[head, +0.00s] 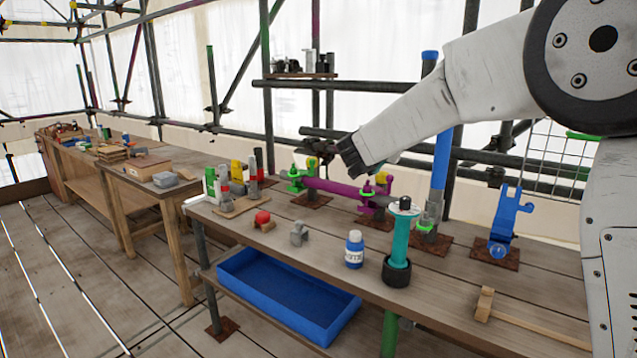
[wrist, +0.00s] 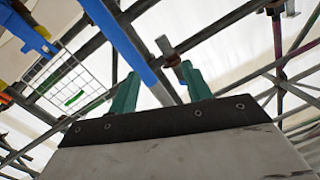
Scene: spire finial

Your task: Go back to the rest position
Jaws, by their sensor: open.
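My gripper (wrist: 162,88) shows in the wrist view with two teal fingers spread apart and nothing visible between them. It points up toward scaffold tubes and pale sheeting. In the head view my arm reaches left from the right edge above the bench (head: 455,305); the fingers cannot be made out clearly there. A teal cylinder with a black base (head: 399,245) stands upright on the bench, apart from my arm. A white-and-blue bottle (head: 354,249) stands to its left. A purple tube assembly with green clamps (head: 335,187) lies behind them.
A blue upright tube (head: 440,160) and a blue bracket with a ball (head: 505,220) stand at the back right. A mallet (head: 520,318) lies at the front right. A red knob (head: 262,217) and grey fitting (head: 299,233) sit left. A blue tray (head: 285,298) is below.

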